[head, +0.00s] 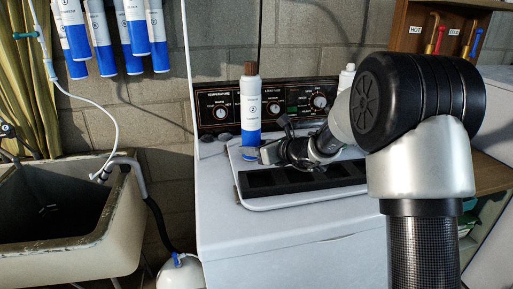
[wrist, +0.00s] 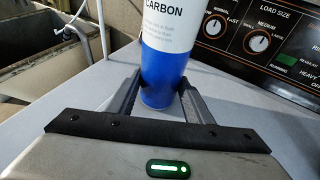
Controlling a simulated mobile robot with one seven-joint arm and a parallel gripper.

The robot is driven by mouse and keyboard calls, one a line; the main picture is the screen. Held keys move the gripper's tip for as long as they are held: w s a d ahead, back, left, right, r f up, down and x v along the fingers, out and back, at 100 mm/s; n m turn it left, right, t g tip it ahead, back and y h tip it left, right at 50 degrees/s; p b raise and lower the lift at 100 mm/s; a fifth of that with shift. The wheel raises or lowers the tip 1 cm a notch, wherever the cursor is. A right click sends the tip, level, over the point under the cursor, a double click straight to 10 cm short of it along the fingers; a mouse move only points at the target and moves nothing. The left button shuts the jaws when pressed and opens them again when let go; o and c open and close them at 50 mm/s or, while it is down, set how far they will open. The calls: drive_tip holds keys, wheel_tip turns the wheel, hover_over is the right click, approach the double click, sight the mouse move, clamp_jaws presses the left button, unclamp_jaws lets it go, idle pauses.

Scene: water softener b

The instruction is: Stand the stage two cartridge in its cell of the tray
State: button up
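A white cartridge with a blue lower part and a brown cap (head: 250,105) stands upright at the back left of the tray on the white machine. In the wrist view the cartridge (wrist: 162,78) shows the word CARBON; no stage number is readable. My gripper (head: 256,152) is low on the cartridge. In the wrist view my gripper (wrist: 160,88) has a finger against each side of the blue part, and it looks shut on it. The tray (head: 232,170) has a row of dark cells (head: 300,180) that look empty. I cannot tell whether the cartridge's base touches anything.
A control panel (head: 215,108) stands behind the tray. A white bottle (head: 347,78) is at its right, partly behind my arm. Several similar cartridges (head: 100,38) hang on the wall at upper left. A sink (head: 118,225) is at left. The machine's front top (head: 270,220) is clear.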

sight(257, 124)
drive_tip(key=shift+r+p, duration=2.65)
drive_tip(key=shift+r, duration=1.25)
